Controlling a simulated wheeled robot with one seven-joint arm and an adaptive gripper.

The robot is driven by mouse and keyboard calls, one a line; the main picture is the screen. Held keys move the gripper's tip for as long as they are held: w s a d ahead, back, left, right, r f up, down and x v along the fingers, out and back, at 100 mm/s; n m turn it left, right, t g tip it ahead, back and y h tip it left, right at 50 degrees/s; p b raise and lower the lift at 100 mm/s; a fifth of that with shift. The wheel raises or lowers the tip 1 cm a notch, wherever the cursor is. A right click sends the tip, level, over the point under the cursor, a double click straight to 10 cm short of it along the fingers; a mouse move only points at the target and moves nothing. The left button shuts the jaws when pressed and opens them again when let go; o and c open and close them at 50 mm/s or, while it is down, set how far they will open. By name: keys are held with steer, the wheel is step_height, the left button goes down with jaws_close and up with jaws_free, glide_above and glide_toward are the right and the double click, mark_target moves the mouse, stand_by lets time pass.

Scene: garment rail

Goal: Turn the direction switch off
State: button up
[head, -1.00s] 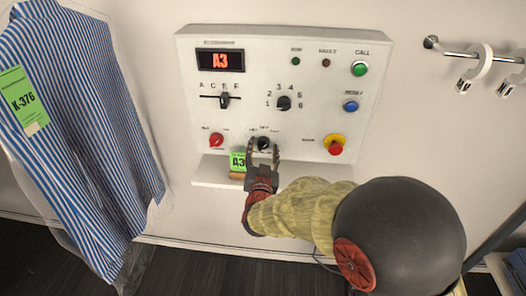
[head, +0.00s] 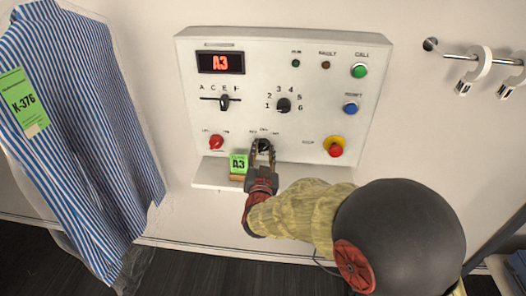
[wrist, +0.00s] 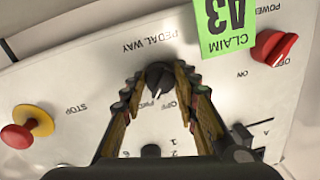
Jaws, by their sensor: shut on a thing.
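The direction switch is a small black rotary knob (head: 263,145) low in the middle of the white control panel (head: 350,60). In the wrist view the knob (wrist: 158,76) sits under the upside-down words "PEDAL WAY", with "OFF" and "FWD" printed close to it. I cannot tell surely which mark its pointer meets. My gripper (head: 263,152) reaches up to it from below. In the wrist view my gripper (wrist: 160,82) has one finger on each side of the knob, shut on it. The fingers hide part of the labels.
A red power knob (head: 216,142) is to the left and a red stop button on yellow (head: 336,146) to the right. A green A3 claim tag (head: 238,163) stands close left of my gripper, by the shelf (head: 208,180). A striped shirt (head: 80,130) hangs at left.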

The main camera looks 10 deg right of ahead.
steer(key=shift+n+p, duration=0.4)
steer(key=shift+p, duration=0.05)
steer(key=shift+c, duration=0.2)
steer(key=n+p, duration=0.3)
steer(key=shift+r, duration=0.2)
steer(key=shift+f+n+g+p, duration=0.1)
steer(key=shift+n+g+p, duration=0.2)
steer(key=shift+n+p, duration=1.4)
steer(key=shift+n, duration=0.3)
steer(key=o, duration=1.2)
steer(key=shift+c, duration=0.2)
steer(key=shift+s, duration=0.1)
